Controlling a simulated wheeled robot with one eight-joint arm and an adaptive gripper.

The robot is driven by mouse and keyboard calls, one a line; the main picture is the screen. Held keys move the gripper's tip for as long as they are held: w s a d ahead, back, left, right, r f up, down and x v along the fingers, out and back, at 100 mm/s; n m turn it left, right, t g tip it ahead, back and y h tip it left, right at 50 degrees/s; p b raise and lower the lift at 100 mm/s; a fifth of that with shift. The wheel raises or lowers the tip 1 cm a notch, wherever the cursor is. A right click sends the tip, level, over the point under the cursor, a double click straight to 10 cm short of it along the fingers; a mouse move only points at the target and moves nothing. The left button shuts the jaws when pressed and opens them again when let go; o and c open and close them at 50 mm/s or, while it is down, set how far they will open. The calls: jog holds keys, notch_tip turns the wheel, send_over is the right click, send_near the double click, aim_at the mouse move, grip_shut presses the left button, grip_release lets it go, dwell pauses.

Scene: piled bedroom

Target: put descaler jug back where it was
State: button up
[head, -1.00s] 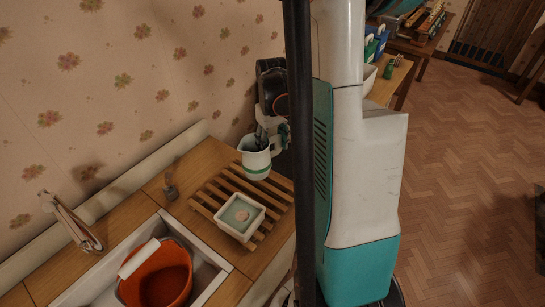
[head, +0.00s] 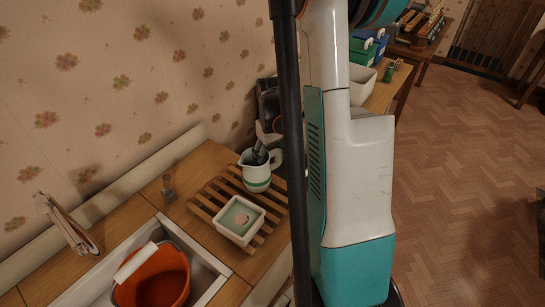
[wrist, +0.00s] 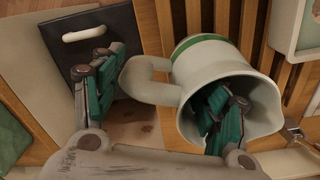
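The descaler jug (head: 257,180) is white with a green band and stands upright at the back of the slatted wooden rack (head: 207,203). In the wrist view the jug (wrist: 212,63) shows its open mouth, with its handle to the left. My gripper (wrist: 163,98) is spread around the handle and near wall: one finger is inside the mouth, the other is outside beyond the handle. The fingers look wide apart, with a small gap beside the handle.
A square white dish (head: 239,221) stands on the rack just in front of the jug. A dark panel with a white handle (wrist: 92,34) lies beside the jug.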

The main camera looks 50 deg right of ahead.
jog(key=shift+r, duration=0.1)
notch_tip(320, 180, up, 12)
jog(key=p, duration=0.4)
dwell(0.3)
